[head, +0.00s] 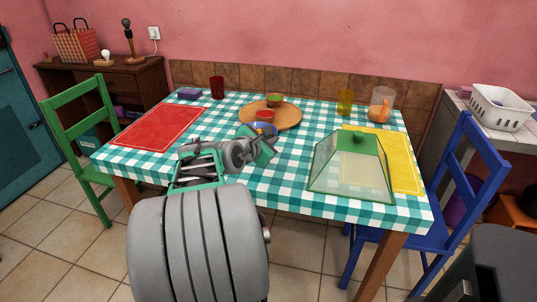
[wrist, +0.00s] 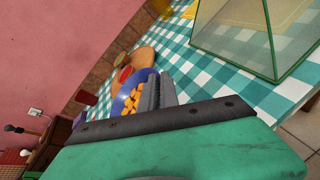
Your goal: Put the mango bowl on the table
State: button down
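The mango bowl (wrist: 123,92) is blue and holds orange mango pieces (wrist: 131,104). In the head view, the bowl (head: 267,128) shows at the near edge of the round wooden board, partly hidden by my gripper. My gripper (head: 268,140) reaches over the table from the front. In the wrist view, its two dark fingers (wrist: 159,88) are close together at the bowl's rim and appear shut on it. I cannot tell whether the bowl touches the table. The table (head: 285,180) has a green and white checked cloth.
The wooden board (head: 288,115) bears a green bowl (head: 274,100) and a red bowl (head: 264,115). A green-framed mesh cover (head: 350,170) stands at the right by a yellow mat (head: 405,170). A red mat (head: 160,130) lies at left. Cups stand behind. The cloth's front middle is clear.

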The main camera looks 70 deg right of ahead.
jog(key=shift+w+d+f, duration=0.3)
jog(key=shift+d+f, duration=0.15)
jog(key=shift+f, duration=0.1)
jog(key=shift+w+d+f, duration=0.3)
jog(key=shift+d+f, duration=0.1)
jog(key=shift+f, duration=0.15)
jog(key=f, duration=0.1)
jog(key=f+b, duration=0.1)
jog(key=f, duration=0.2)
jog(key=shift+w+d+b, duration=0.3)
jog(key=shift+d, duration=0.05)
jog(key=c, duration=1.6)
grip_release()
jog(key=shift+f, duration=0.1)
